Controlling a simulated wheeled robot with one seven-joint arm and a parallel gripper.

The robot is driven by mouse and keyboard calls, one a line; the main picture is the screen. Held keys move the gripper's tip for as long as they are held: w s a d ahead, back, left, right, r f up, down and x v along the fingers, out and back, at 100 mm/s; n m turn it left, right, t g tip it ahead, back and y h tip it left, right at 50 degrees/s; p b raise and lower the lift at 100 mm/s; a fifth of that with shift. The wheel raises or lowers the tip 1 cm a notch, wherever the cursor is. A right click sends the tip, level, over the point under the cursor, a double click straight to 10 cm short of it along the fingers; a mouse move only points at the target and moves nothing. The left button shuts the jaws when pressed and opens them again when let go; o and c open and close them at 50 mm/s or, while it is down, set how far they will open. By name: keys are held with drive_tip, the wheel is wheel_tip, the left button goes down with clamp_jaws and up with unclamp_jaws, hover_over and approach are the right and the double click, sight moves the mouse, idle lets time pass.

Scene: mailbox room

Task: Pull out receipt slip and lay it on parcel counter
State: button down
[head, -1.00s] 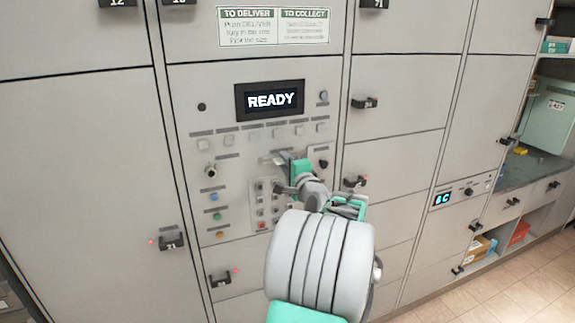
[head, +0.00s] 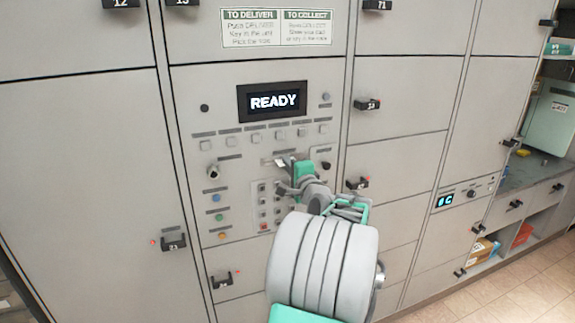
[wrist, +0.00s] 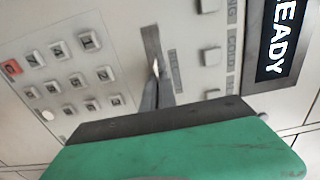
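The receipt slip (head: 281,162) shows as a small white bit at a slot on the locker's control panel, below the READY screen. In the wrist view a pale tip of it (wrist: 155,68) shows by the grey slot plate. My gripper (head: 284,176) reaches the panel there, its fingertips at or very near the slip. In the wrist view its narrow grey fingers (wrist: 157,92) look close together, but whether they grip the slip is unclear. The parcel counter, seemingly the dark worktop (head: 532,172), is at the far right.
A keypad (head: 270,205) and several buttons surround the slot. Locker doors with protruding black handles (head: 367,104) flank the panel. A pale green box (head: 551,125) stands at the back of the counter. Shelves with parcels (head: 484,250) are below it. Tiled floor is clear at lower right.

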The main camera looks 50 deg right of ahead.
drive_tip(key=b+v, duration=0.2)
drive_tip(key=v, duration=0.6)
drive_tip(key=shift+s+a, duration=0.2)
drive_tip(key=shift+s, duration=0.1)
idle(0.3)
idle(0.3)
